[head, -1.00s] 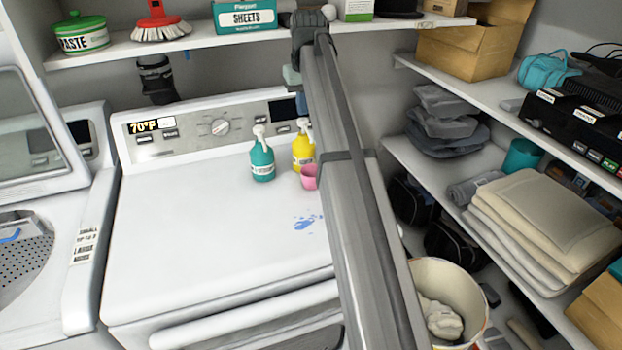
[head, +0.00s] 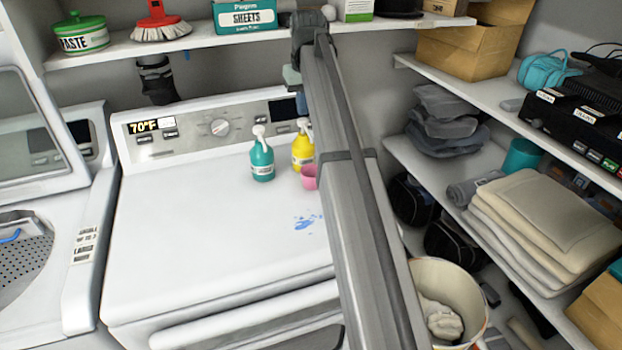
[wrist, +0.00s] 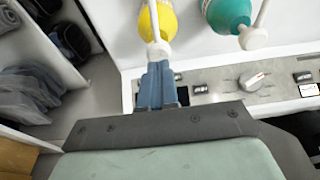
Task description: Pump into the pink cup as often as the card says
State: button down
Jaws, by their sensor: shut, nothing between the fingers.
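A yellow pump bottle (head: 302,150) with a white pump head stands on the white machine top, partly behind my arm. A teal pump bottle (head: 262,162) stands to its left. The pink cup (head: 309,175) is in front of the yellow bottle, its right side hidden by my arm. In the wrist view, my gripper (wrist: 158,75) is shut and empty, its blue fingertips over the yellow bottle's white pump head (wrist: 158,50); I cannot tell whether they touch. The teal bottle (wrist: 228,12) is right of it there. A printed label (head: 85,245) on the left machine is too small to read fully.
A blue spill (head: 306,222) lies on the machine top in front of the cup. The control panel (head: 205,130) stands behind the bottles. A shelf (head: 210,40) with boxes and a brush runs above. The machine top is clear at left and front.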

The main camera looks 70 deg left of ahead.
jog(key=shift+f, duration=1.4)
dwell(0.4)
jog(key=shift+r, duration=1.35)
jog(key=shift+f, duration=0.2)
jog(key=shift+f, duration=0.35)
